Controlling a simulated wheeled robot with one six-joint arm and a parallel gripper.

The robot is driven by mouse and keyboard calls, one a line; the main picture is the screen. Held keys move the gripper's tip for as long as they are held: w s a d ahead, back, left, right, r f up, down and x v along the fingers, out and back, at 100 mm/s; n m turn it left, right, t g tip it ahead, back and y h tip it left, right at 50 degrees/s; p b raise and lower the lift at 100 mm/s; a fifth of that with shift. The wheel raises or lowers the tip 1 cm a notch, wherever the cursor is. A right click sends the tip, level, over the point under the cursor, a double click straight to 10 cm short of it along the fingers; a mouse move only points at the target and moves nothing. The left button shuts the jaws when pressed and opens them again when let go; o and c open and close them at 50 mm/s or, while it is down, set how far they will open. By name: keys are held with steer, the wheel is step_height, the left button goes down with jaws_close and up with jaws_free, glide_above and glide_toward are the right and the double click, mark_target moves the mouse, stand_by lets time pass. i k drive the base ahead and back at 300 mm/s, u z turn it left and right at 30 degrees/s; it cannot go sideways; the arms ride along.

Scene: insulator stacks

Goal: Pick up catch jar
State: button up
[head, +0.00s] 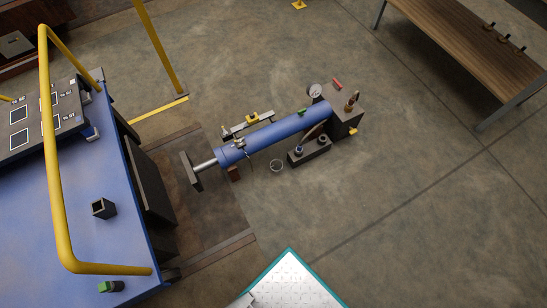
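A small clear round vessel with a pale rim (277,165), which looks like the catch jar, stands on the concrete floor below the blue cylinder. It is too small to tell what is in it. My gripper is not in view.
A blue hydraulic cylinder (275,135) lies just above the jar, its rod toward a blue machine (60,235) with a yellow rail (55,150). A dark block with fittings (309,150) sits right of the jar. A wooden bench (470,45) stands top right. Floor below the jar is clear.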

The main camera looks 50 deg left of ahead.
mark_target(276, 165)
steer(key=u, duration=0.5)
steer(key=i, duration=0.6)
steer(key=u, duration=1)
steer(key=i, duration=0.35)
steer(key=u, duration=0.4)
